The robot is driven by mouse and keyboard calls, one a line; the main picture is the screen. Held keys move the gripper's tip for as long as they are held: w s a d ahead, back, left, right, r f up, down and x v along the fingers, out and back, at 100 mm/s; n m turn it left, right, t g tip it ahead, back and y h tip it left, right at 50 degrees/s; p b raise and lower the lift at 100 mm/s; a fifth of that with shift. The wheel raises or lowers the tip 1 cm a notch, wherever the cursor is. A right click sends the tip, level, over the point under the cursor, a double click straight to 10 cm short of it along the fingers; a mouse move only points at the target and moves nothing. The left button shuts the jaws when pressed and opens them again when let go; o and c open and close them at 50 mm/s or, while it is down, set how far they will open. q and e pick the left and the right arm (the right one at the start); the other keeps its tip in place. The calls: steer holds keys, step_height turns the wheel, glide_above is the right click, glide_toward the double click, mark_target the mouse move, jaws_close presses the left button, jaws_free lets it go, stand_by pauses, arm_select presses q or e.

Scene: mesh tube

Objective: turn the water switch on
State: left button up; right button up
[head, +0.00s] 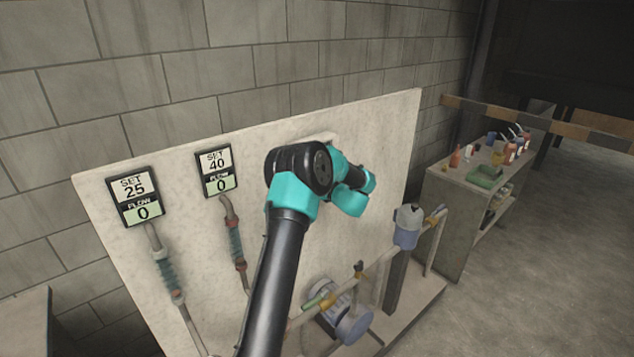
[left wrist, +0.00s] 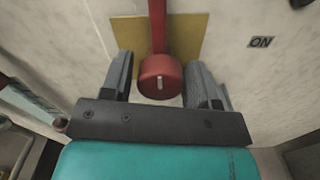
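The water switch (left wrist: 160,76) shows in the left wrist view as a red lever with a round knob at its near end, in front of a yellow plate (left wrist: 125,30) on the pale panel. An "ON" label (left wrist: 261,42) is on the panel to its right. My left gripper (left wrist: 160,82) is open, with one grey finger on each side of the red knob. A gap shows between the knob and the left finger; contact on the right side is hard to tell. In the head view my teal and black arm hides the switch. My right gripper is in neither view.
The panel (head: 95,200) carries two displays, "SET 25, FLOW 0" (head: 136,196) and "SET 40, FLOW 0" (head: 217,171), with pipes below. A pump (head: 348,322) and more pipes stand in front at the lower right. A bench (head: 450,207) with bottles is farther right.

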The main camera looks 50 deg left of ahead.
arm_select(q)
steer(key=c, duration=0.7)
steer(key=shift+o, duration=0.2)
steer(key=shift+m, duration=0.4)
steer(key=m, duration=0.3)
steer(key=shift+m, duration=0.3)
steer(key=m, duration=0.9)
steer(key=shift+s, duration=0.1)
steer(key=m, duration=0.4)
steer(key=shift+r+m, duration=0.1)
steer(key=shift+m, duration=0.2)
